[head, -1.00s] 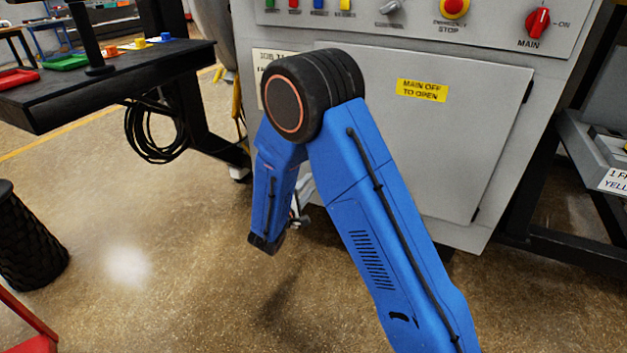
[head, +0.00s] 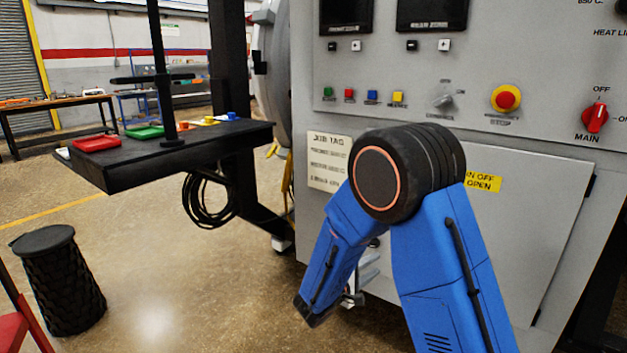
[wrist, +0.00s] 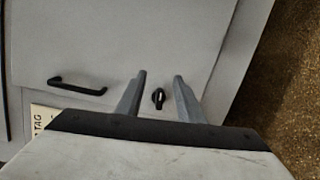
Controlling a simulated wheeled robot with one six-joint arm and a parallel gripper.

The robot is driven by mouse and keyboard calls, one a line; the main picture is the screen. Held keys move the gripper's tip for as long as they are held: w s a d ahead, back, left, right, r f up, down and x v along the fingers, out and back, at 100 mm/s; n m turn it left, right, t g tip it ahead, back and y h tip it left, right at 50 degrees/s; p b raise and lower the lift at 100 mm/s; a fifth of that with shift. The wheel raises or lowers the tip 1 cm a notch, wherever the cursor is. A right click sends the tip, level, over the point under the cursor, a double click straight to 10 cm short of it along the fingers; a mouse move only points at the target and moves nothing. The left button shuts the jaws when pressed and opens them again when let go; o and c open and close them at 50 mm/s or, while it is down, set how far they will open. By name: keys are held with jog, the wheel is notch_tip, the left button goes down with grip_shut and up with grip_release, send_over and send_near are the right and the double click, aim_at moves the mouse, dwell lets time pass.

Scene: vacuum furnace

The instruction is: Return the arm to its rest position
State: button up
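My blue arm (head: 440,270) is folded in front of the furnace cabinet in the head view, its forearm hanging down from the black elbow joint. My gripper is mostly hidden behind the forearm there. In the wrist view the two grey fingers of my gripper (wrist: 160,97) stand apart with nothing between them. Beyond them is a light grey cabinet face with a black handle (wrist: 77,85) and a small black latch (wrist: 158,98). I cannot tell how far the fingertips are from that face.
The furnace control panel (head: 470,70) has a yellow-ringed emergency stop (head: 506,98) and a red main switch (head: 595,117). A black table (head: 120,172) with red and green trays stands at left. A black woven bin (head: 62,285) is lower left. Open floor lies between.

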jog(key=s+d+r+m+g+y, duration=0.1)
jog(key=s+d+r+m+g, duration=0.35)
jog(key=s+d, duration=0.45)
jog(key=s+d+r+m+g+y, duration=0.1)
jog(key=s+d+r+m+g, duration=0.25)
jog(key=s+d+g, duration=0.6)
jog(key=s+a+r+t+y, duration=0.1)
jog(key=s+a+t+y, duration=0.1)
jog(key=s, duration=0.5)
jog(key=s+a+r+m+t+y, duration=0.1)
jog(key=s+a+r+t+y, duration=0.1)
jog(key=s+a+y, duration=0.2)
jog(key=s+a+r+m+t+y, duration=0.1)
jog(key=s+a+r+t+y, duration=0.1)
jog(key=s, duration=0.8)
jog(key=a+t+y, duration=0.1)
jog(key=y, duration=0.1)
jog(key=shift+y, duration=0.3)
jog(key=shift+s, duration=0.1)
jog(key=shift+c, duration=0.6)
